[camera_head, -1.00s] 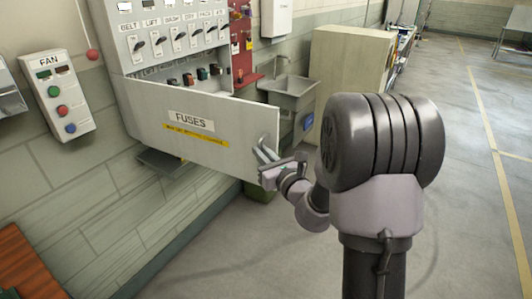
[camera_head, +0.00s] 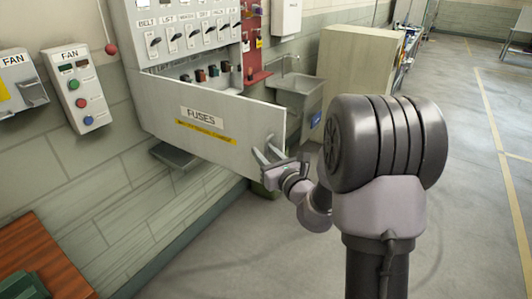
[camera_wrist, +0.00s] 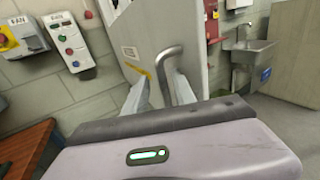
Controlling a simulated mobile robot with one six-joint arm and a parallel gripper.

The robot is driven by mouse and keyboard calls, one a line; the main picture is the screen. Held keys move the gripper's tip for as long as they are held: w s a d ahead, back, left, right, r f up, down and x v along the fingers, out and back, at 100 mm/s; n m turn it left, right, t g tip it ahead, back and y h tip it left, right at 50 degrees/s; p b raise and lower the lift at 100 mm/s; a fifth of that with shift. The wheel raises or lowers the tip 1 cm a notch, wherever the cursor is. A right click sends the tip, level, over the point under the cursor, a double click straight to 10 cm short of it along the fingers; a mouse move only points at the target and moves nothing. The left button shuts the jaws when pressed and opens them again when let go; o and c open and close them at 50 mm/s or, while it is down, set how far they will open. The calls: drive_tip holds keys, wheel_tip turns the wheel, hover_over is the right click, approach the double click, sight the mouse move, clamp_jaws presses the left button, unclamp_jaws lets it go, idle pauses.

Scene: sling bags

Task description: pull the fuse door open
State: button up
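The fuse door (camera_head: 170,120) is a light grey panel labelled FUSES with a yellow strip. It stands swung out from the cabinet, showing the fuses behind it. Its grey bar handle (camera_wrist: 165,68) is near the free right edge and also shows in the head view (camera_head: 269,139). My gripper (camera_head: 267,156) is at the handle. In the wrist view its two fingers (camera_wrist: 160,95) are spread, one on each side of the handle's lower part, with visible gaps. Whether a fingertip touches the door is unclear.
The cabinet (camera_head: 190,30) has a row of switches above the fuses (camera_head: 213,71). A sink (camera_head: 296,90) and beige cupboard (camera_head: 355,75) stand behind the door at right. A FAN box (camera_head: 80,90) hangs on the left wall. Floor at right is clear.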

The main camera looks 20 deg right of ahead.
drive_tip(key=shift+s+d, duration=0.15)
drive_tip(key=shift+s, duration=0.15)
drive_tip(key=s+d+b, duration=0.1)
drive_tip(key=s+b, duration=1.1)
drive_tip(key=s, duration=0.5)
drive_tip(key=shift+d, duration=0.3)
drive_tip(key=shift+r, duration=0.1)
